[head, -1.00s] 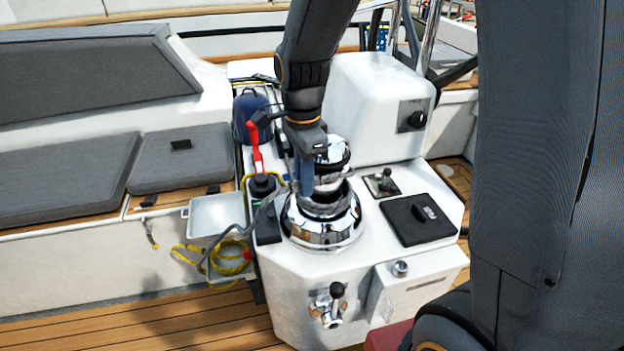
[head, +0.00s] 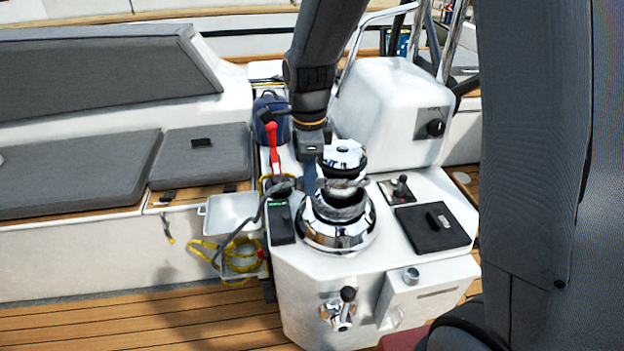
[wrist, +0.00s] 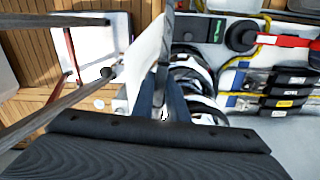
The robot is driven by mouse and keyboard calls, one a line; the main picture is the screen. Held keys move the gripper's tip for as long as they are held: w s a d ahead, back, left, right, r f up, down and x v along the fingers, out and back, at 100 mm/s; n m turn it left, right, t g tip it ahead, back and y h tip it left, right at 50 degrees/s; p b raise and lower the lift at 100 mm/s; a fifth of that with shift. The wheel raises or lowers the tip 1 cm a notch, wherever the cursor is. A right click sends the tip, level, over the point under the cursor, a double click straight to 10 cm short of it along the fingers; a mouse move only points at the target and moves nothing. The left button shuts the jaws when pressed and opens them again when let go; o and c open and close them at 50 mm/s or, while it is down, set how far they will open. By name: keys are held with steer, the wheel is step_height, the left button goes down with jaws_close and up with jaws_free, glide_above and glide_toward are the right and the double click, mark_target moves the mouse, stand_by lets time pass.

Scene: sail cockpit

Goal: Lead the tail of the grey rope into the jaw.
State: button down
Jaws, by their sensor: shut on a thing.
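The chrome winch (head: 337,231) stands on the white console, with grey rope turns (head: 340,205) around its drum. The jaw (head: 345,182) is the dark groove under the chrome top, with grey showing in it. In the wrist view my gripper (wrist: 163,108) is shut on the grey rope (wrist: 166,60), which runs up the picture from the fingers. The winch (wrist: 197,82) is just right of them there. The exact place of the tail against the jaw is unclear.
A red-handled lever (head: 273,148) and a dark box (head: 281,224) stand left of the winch. A white tray (head: 228,210) and a yellow rope (head: 235,256) hang left of the console. A black hatch (head: 432,226) and a white housing (head: 392,115) lie right and behind.

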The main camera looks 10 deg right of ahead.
steer(key=w+m, duration=0.1)
steer(key=w+a+m+p, duration=0.1)
steer(key=shift+w+a+m, duration=0.1)
steer(key=shift+w+m, duration=0.05)
steer(key=shift+m, duration=0.25)
steer(key=shift+w+a+m+p, duration=0.15)
steer(key=shift+w+m+p, duration=0.05)
steer(key=shift+w+m, duration=0.35)
steer(key=shift+w+a+m+p, duration=0.15)
steer(key=shift+w+m, duration=0.3)
steer(key=shift+w, duration=0.05)
steer(key=c, duration=2.2)
jaws_free()
steer(key=shift+w, duration=0.1)
steer(key=o, duration=1)
